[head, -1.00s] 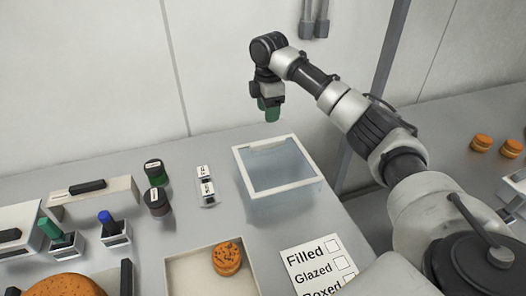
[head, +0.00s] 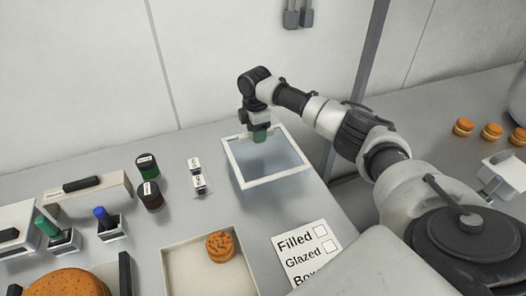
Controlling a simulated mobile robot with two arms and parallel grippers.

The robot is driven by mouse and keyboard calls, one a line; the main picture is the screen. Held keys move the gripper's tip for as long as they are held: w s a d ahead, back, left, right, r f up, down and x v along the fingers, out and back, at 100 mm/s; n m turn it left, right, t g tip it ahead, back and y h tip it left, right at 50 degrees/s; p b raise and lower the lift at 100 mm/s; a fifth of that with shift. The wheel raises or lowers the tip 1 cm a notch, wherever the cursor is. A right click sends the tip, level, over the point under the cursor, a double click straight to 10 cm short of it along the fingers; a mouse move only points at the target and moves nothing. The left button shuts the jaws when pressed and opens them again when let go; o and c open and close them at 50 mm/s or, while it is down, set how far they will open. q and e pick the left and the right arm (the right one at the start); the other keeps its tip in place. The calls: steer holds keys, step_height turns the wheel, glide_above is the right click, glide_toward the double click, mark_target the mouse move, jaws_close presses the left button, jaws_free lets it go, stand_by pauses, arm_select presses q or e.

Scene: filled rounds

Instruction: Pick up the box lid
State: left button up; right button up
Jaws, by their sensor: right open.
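A clear bluish box with a white rectangular rim (head: 234,172) stands on the grey table, right of the middle. I cannot tell whether the rimmed top is a separate lid. My right gripper (head: 260,137), with green fingertips, points down at the box's far edge and overlaps it in the picture. It is open, with nothing seen between its fingers. I cannot tell whether it touches the rim. My left gripper is not in view.
A shallow tray (head: 180,272) holding a brown round (head: 220,246) stands in front. A checklist card (head: 306,250) lies at its right. Two dark jars (head: 148,168), small labelled holders (head: 198,180) and stamp-like tools (head: 105,218) stand left. Several filled rounds (head: 492,131) lie far right.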

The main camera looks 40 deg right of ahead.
steer(key=c, duration=0.9)
jaws_close()
steer(key=shift+r, duration=0.15)
